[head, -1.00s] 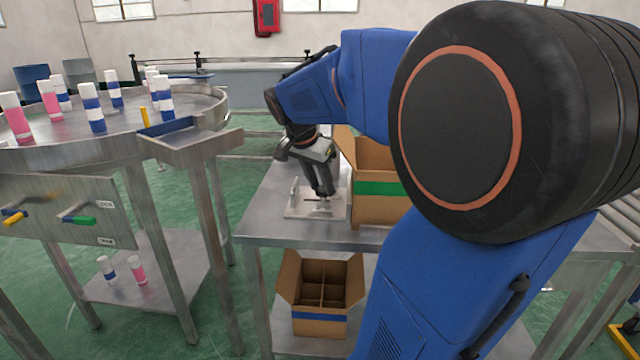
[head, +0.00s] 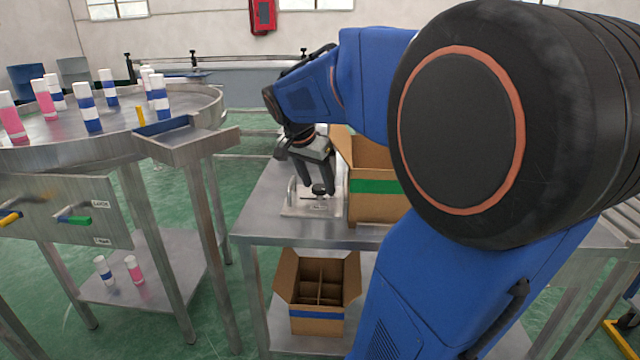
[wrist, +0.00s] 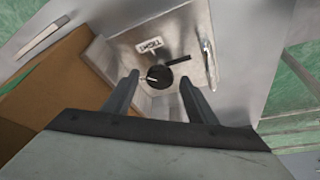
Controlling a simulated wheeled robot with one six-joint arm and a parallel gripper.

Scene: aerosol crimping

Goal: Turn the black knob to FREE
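The black knob (head: 319,189) stands on a pale metal plate (head: 300,209) on the steel table. In the wrist view the round knob (wrist: 158,76) has a white pointer mark toward the left of the picture, and a dark bar extends from its upper right. A white label (wrist: 150,45) on the plate lies above the knob; its small lettering is hard to read. No FREE mark can be made out. My gripper (head: 317,186) is open, also in the wrist view (wrist: 157,76), with one finger on each side of the knob and gaps between them.
A bright metal handle (wrist: 208,62) stands on the plate near the knob. An open cardboard box with a green band (head: 376,187) is close to the right of my gripper. A round table (head: 60,150) with several cans stands at left.

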